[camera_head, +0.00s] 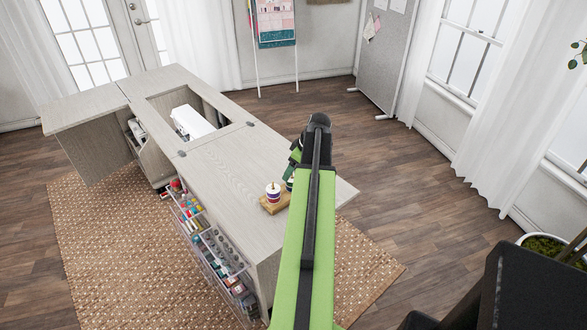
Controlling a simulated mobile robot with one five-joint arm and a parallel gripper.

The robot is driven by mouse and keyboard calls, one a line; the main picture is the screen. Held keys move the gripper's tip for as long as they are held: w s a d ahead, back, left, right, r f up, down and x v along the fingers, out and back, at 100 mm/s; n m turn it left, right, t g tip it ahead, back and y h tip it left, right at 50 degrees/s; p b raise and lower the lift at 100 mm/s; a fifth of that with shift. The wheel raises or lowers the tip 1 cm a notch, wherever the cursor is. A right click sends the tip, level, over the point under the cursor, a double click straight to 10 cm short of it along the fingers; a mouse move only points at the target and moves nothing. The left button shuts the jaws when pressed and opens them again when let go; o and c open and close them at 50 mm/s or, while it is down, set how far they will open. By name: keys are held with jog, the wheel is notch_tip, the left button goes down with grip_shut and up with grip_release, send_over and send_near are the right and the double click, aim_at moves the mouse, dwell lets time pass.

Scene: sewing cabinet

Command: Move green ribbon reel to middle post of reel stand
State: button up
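The reel stand (269,208) is a small wooden base on the cabinet top, close to the left side of my arm. My arm covers the stand's right part, so I cannot make out the middle post. My gripper (293,160) hangs at the arm's far end, just beyond the stand and mostly behind the arm. Its fingers are too small and hidden to tell open from shut. A dark green patch shows beside the arm, but I cannot tell whether it is the green ribbon reel or part of my gripper.
The sewing cabinet (228,160) has a pale wood top with a white sewing machine (191,122) in its opening. Wire racks (214,250) of thread and supplies hang on its front side. A woven rug (110,255) lies below.

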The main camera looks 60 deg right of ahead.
jog(key=p+v, duration=1.6)
jog(key=v, duration=0.1)
jog(key=shift+r, duration=0.25)
